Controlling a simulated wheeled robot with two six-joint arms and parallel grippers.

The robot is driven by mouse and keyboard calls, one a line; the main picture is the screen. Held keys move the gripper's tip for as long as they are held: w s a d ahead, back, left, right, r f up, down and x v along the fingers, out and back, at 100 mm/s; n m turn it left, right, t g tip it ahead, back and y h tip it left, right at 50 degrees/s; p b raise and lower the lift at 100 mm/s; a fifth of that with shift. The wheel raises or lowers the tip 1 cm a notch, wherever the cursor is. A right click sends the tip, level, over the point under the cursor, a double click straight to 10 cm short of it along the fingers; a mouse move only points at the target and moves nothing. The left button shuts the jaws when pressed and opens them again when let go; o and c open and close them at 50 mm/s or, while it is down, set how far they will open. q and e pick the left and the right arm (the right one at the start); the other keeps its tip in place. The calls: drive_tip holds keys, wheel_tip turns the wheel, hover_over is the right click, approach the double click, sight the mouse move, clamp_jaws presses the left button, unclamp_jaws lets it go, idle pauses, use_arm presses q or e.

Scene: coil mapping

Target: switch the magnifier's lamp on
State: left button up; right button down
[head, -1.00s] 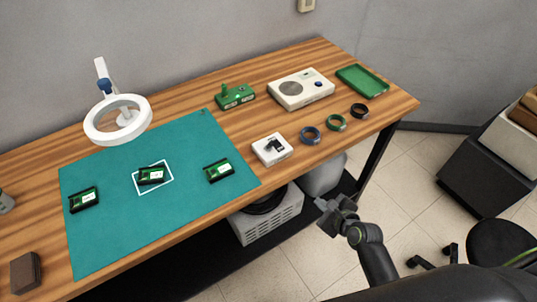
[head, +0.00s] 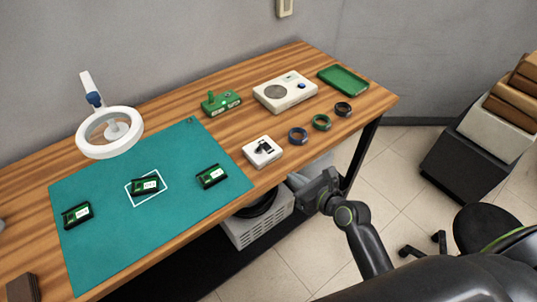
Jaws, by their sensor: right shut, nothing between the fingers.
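The magnifier (head: 82,139) is a white ring on a white arm with a blue joint (head: 94,99). It stands at the back left of the table, its ring over the back left edge of the teal mat (head: 130,235). I cannot tell from this view whether its lamp is lit, and I cannot make out a switch on it. My right gripper (head: 318,181) is shut and empty. It is at the table's front edge, right of the mat and far from the magnifier. My left gripper is not in view.
Several green circuit boards, one of them (head: 146,186) in a white outline, lie on the mat.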

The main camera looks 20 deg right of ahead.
approach(261, 150)
drive_tip(key=f, duration=0.1)
drive_tip(key=w+f, duration=0.1)
drive_tip(key=f, duration=0.1)
drive_tip(key=shift+w+a+f, duration=0.15)
drive_tip(key=shift+a, duration=0.2)
drive_tip(key=w, duration=0.1)
drive_tip(key=w+a+r+p, duration=0.1)
drive_tip(key=w, duration=0.1)
drive_tip(key=shift+r, duration=0.15)
drive_tip(key=shift+w+a+r, duration=0.1)
drive_tip(key=shift+w+a, duration=0.05)
drive_tip(key=shift+w, duration=0.2)
